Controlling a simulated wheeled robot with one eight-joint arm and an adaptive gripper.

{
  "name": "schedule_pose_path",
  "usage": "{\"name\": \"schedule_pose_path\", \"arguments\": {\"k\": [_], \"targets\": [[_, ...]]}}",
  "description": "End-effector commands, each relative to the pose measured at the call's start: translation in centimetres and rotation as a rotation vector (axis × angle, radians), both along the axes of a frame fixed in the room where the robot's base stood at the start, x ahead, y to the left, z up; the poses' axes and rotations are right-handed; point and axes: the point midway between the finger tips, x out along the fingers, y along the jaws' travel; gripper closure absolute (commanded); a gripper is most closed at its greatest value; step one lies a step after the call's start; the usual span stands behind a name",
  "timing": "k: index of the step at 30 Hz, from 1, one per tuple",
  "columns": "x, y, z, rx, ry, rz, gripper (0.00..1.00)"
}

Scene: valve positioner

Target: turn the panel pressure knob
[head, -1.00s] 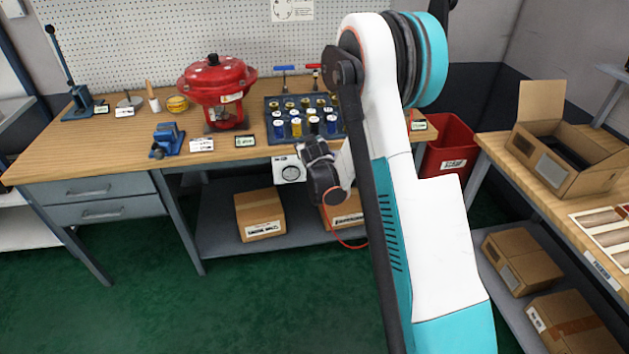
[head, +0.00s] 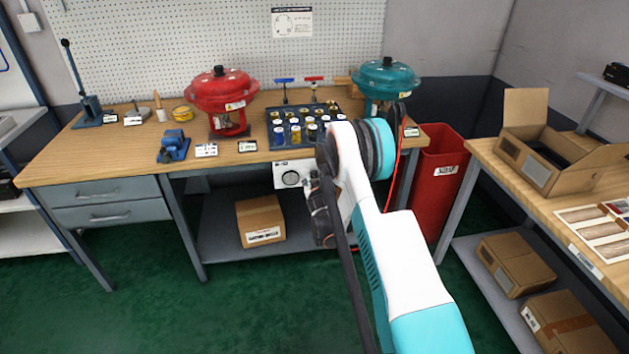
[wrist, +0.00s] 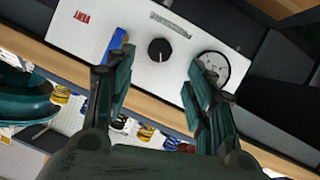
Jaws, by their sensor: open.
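The white panel (head: 286,176) hangs under the front edge of the wooden workbench, with a round gauge (head: 291,178) on its face. In the wrist view the panel (wrist: 185,35) fills the top middle. Its small black round knob (wrist: 159,50) with a pale pointer mark sits between my fingertips as seen from the wrist. The gauge (wrist: 213,68) is partly behind my right finger. My gripper (wrist: 160,62) is open and empty, with a finger on each side of the knob. I see no contact with the knob. In the head view my gripper (head: 322,215) is right of and below the panel.
On the bench (head: 95,160) stand a red actuator (head: 222,95), a teal actuator (head: 386,78) and a dark tray (head: 300,125) of small parts. A cardboard box (head: 260,220) sits on the lower shelf. A red bin (head: 437,185) and a side table (head: 560,205) are at right.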

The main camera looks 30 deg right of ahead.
Motion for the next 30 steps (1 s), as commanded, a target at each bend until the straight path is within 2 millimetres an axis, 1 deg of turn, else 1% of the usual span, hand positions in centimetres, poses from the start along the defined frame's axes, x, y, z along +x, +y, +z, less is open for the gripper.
{"name": "schedule_pose_path", "arguments": {"k": [1, 6, 12, 18, 26, 27, 29, 30], "targets": [[0.9, -0.4, -0.7, 0.0, 0.0, -0.001, 0.5], [3.7, -1.6, -1.9, 0.0, 0.0, -0.001, 0.5], [6.2, -2.6, -2.8, 0.0, 0.001, -0.001, 0.5], [7.2, -3.0, -3.1, -0.001, 0.001, -0.001, 0.5], [7.3, -3.0, -3.1, -0.001, 0.0, 0.0, 0.5], [7.3, -3.0, -3.1, -0.001, 0.001, 0.0, 0.55], [7.3, -3.0, -3.1, -0.001, 0.001, 0.0, 0.68], [7.3, -3.0, -3.1, -0.001, 0.0, 0.0, 0.77]]}}
